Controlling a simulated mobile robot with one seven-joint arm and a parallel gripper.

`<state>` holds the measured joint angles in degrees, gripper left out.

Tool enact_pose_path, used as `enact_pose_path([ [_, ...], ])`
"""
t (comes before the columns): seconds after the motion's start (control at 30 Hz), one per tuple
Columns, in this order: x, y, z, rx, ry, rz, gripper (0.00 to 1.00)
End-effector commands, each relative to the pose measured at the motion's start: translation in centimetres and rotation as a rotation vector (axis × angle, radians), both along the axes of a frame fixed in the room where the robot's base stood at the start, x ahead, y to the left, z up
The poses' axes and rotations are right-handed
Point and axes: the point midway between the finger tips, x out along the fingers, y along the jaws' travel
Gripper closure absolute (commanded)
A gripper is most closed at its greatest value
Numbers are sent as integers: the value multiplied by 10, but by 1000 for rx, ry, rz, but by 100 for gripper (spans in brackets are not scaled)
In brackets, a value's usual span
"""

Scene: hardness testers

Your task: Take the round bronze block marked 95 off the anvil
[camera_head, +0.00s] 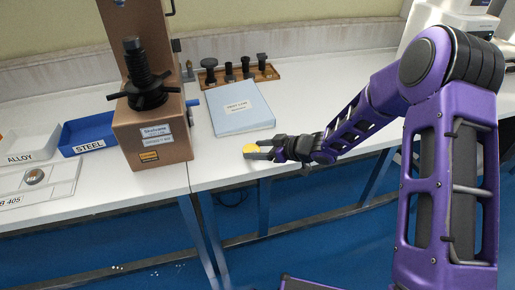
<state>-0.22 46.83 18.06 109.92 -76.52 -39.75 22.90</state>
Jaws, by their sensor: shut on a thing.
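The round bronze block (251,149) looks yellow and sits between the fingertips of my gripper (258,148). My gripper is shut on it and holds it over the front part of the white bench, right of the brown hardness tester. The block's marking is too small to read. The tester (153,133) has a dark anvil on a threaded screw (136,58) with a handwheel (147,93). I see no block on the anvil.
A pale blue booklet (240,108) lies behind my gripper. A wooden rack (239,77) with several dark anvils stands at the back. A blue STEEL tray (90,134), a white ALLOY tray (28,146) and a plate with a round silver block (34,177) are at left.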

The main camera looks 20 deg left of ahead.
Motion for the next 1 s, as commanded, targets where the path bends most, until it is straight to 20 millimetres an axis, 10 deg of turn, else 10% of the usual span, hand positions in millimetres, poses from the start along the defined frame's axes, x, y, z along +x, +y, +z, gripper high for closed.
enact_pose_path([
  [0.57, 0, 0, -5, 2, -1, 0, 100],
  [0.6, 0, 0, -4, 2, -1, 0, 24],
  [0.73, 0, 0, -5, 1, 0, 0, 1],
  [1.0, 0, 0, -6, -1, 1, 0, 12],
])
